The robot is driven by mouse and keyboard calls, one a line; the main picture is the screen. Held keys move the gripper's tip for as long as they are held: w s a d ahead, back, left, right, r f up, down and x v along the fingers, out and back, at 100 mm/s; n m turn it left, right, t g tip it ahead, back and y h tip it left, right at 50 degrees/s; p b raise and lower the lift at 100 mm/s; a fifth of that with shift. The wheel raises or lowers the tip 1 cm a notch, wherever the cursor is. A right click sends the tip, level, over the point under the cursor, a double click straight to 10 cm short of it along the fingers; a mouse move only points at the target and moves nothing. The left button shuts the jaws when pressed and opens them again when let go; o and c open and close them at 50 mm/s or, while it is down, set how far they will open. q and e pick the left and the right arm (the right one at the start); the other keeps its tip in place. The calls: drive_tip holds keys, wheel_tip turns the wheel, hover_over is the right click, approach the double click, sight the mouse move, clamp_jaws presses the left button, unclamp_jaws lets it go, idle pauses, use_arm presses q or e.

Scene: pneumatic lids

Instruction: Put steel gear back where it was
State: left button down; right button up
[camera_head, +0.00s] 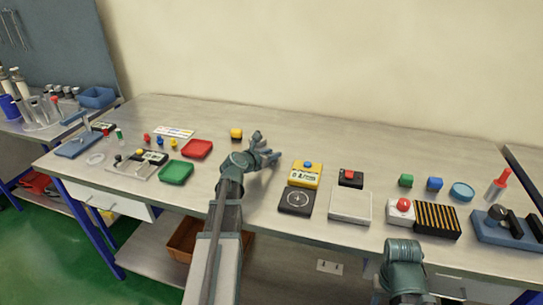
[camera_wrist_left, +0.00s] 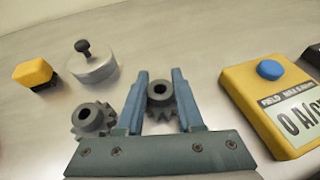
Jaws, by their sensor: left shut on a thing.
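My left gripper (camera_head: 266,153) is over the middle of the bench. In the left wrist view its two blue fingers (camera_wrist_left: 164,90) are shut on a dark grey toothed gear, the steel gear (camera_wrist_left: 160,93), which has a round hub with a hole. A second, similar grey gear (camera_wrist_left: 92,118) is just left of the fingers, partly hidden by the gripper body. I cannot tell from this angle how high the held gear is above the bench. In the head view the gears are too small or hidden to make out.
A metal disc with a black knob (camera_wrist_left: 92,64) and a yellow-and-black block (camera_wrist_left: 34,74) lie beyond the gears. A yellow meter with a blue button (camera_head: 306,173) stands right of the gripper. The bench behind is bare.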

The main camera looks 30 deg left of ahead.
use_arm(q)
drive_tip(key=shift+f, duration=0.2)
drive_tip(key=c, duration=0.5)
unclamp_jaws()
drive_tip(key=shift+c, duration=0.2)
drive_tip(key=shift+r, duration=0.2)
drive_tip(key=shift+s+r, duration=0.15)
drive_tip(key=shift+s, duration=0.1)
drive_tip(key=p+v, duration=0.4)
drive_tip(key=v, duration=0.7)
drive_tip(key=shift+s, duration=0.25)
drive_tip(key=shift+p, duration=0.3)
